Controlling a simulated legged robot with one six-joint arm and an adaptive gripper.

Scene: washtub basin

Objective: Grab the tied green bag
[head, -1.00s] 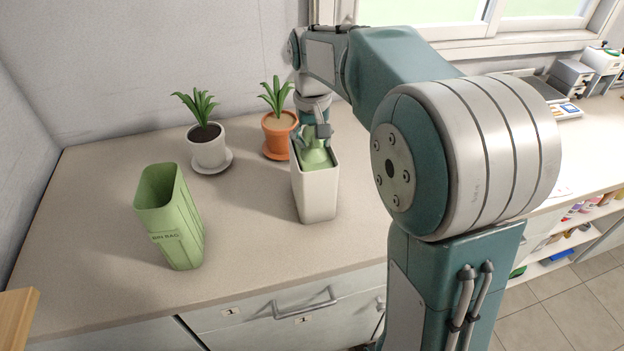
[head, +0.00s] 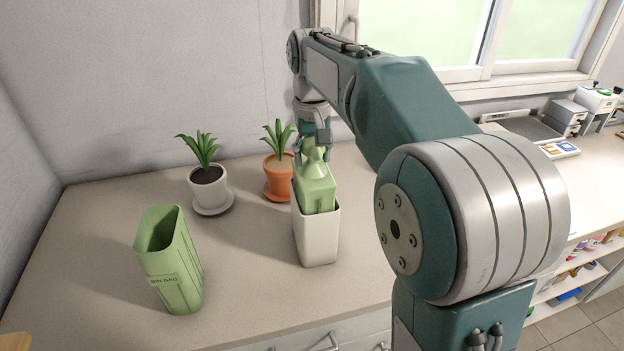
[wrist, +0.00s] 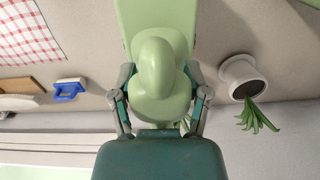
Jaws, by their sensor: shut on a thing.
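The tied green bag (head: 317,187) stands upright, partly out of the white bin (head: 317,240). Its lower part is still hidden inside the bin's walls. My gripper (head: 314,148) is above the bin, shut on the knotted top of the bag. In the wrist view, my gripper's fingers (wrist: 160,98) sit on both sides of the bag's rounded knot, and the bag's body (wrist: 158,18) stretches away behind it.
An open green container labelled "BIN BAG" (head: 172,262) stands to the left. A plant in a white pot (head: 210,190) and one in an orange pot (head: 277,178) stand behind, the orange one close to the bin. The counter between is clear.

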